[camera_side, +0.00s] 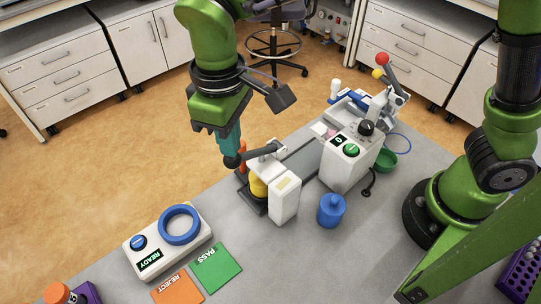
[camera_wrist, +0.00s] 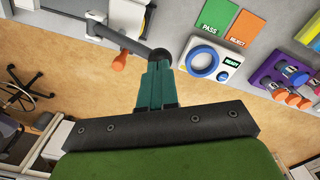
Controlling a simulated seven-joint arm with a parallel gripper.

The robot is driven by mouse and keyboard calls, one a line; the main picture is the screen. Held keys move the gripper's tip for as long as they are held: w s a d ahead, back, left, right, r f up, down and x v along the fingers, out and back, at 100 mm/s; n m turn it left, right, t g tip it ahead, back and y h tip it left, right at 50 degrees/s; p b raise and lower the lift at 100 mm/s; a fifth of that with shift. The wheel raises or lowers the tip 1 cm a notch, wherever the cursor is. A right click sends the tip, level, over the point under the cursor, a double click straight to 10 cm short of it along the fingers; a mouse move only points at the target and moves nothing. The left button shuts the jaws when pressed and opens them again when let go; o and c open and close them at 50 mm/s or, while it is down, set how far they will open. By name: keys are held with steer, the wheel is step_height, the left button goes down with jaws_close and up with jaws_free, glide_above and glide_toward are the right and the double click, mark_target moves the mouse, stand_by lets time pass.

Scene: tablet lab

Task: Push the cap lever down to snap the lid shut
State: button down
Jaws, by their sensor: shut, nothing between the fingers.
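The capping press has a white housing (camera_side: 286,201) with a yellow part (camera_side: 258,187) beside it. Its grey cap lever (camera_side: 263,150) reaches left from the top, nearly level with a slight downward slope, and ends in a black ball knob (camera_side: 232,162). The lever (camera_wrist: 118,39) and knob (camera_wrist: 160,54) also show in the wrist view. My gripper (camera_side: 231,154) has its teal fingers shut and empty, pointing down, with the tips right at the knob. Whether they touch it I cannot tell. The lid and whatever it closes are not clearly visible.
An orange handle (camera_wrist: 119,61) is close beside the lever. A white control box (camera_side: 347,160) and a blue bottle (camera_side: 331,210) stand right of the press. The READY device (camera_side: 147,258) with a blue ring and the green PASS mat (camera_side: 216,267) lie front left.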

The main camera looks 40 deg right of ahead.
steer(key=shift+f, duration=0.4)
steer(key=shift+a+f, duration=0.15)
steer(key=shift+f, duration=0.65)
stand_by(0.3)
steer(key=shift+f, duration=0.15)
stand_by(0.4)
